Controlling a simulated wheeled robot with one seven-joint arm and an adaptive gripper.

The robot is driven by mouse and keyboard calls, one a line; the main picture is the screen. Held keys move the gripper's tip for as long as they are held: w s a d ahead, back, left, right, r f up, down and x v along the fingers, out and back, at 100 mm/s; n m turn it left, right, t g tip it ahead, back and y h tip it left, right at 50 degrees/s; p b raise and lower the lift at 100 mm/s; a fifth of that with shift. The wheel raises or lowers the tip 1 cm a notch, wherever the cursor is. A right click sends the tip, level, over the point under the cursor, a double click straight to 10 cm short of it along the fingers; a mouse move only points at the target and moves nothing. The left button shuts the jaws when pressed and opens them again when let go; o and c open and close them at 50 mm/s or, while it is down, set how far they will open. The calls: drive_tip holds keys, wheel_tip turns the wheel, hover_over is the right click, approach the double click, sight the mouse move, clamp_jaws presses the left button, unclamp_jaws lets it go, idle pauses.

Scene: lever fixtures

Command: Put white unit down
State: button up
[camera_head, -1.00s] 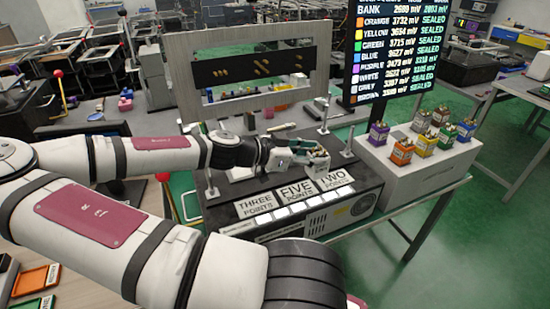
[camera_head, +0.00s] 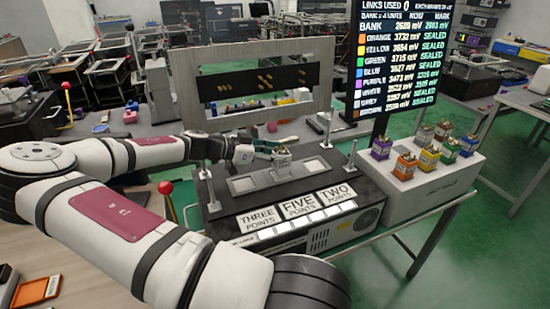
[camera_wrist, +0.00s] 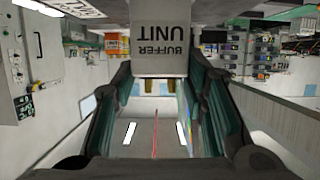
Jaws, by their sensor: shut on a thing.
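My gripper (camera_head: 274,151) is shut on a pale grey-white unit (camera_head: 283,161) above the black bench fixture (camera_head: 355,185). In the wrist view the unit (camera_wrist: 165,45) sits between the dark green fingers and bears the words "BUFFER UNIT". The unit looks about upright, near the middle of the fixture's top row, between a pale slot at the left (camera_head: 243,184) and one at the right (camera_head: 316,166). I cannot tell whether its base touches the fixture.
Several coloured units, one of them orange (camera_head: 405,166), stand on a white box (camera_head: 437,190) at the right. Metal posts rise around the fixture, one at its right (camera_head: 351,156). A grey frame (camera_head: 255,85) and a dark display (camera_head: 402,55) stand behind. Point labels line the fixture's front.

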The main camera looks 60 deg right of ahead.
drive_tip(key=shift+f, duration=0.95)
drive_tip(key=o, duration=1.3)
drive_tip(key=shift+f, duration=0.15)
drive_tip(key=b+v, duration=0.2)
drive_tip(key=v, duration=1)
